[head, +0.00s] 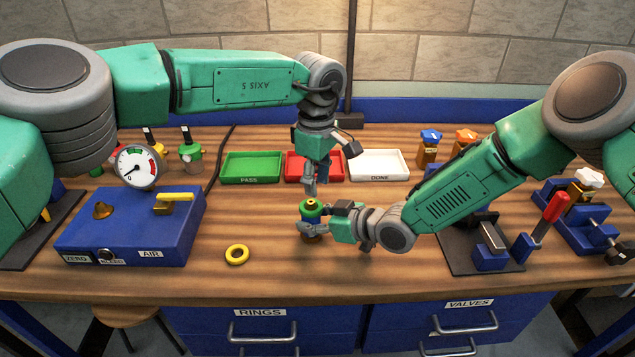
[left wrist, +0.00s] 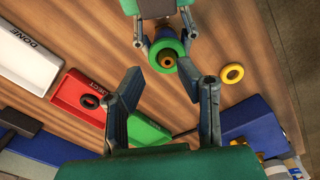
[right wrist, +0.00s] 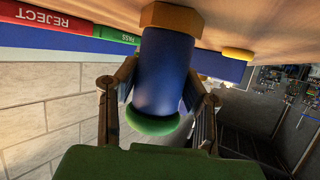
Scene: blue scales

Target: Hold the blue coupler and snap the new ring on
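The blue coupler (right wrist: 163,75) has a green collar and a brass hex end. My right gripper (head: 313,228) is shut around it and holds it above the front middle of the bench. In the head view the coupler (head: 311,208) stands roughly upright, its body partly hidden by the fingers. My left gripper (head: 310,187) is just above it, pointing down; the left wrist view shows its fingers (left wrist: 172,80) spread and empty. The yellow ring (head: 237,254) lies flat on the bench left of the coupler. A dark ring (left wrist: 90,102) lies in the red reject tray (left wrist: 66,88).
Green pass (head: 252,180) and white done (head: 379,178) trays stand behind, beside the red one. A blue air box (head: 130,240) with a gauge (head: 137,167) is at the left. A black-based fixture with a red-handled lever (head: 555,207) is at the right. Bench around the yellow ring is clear.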

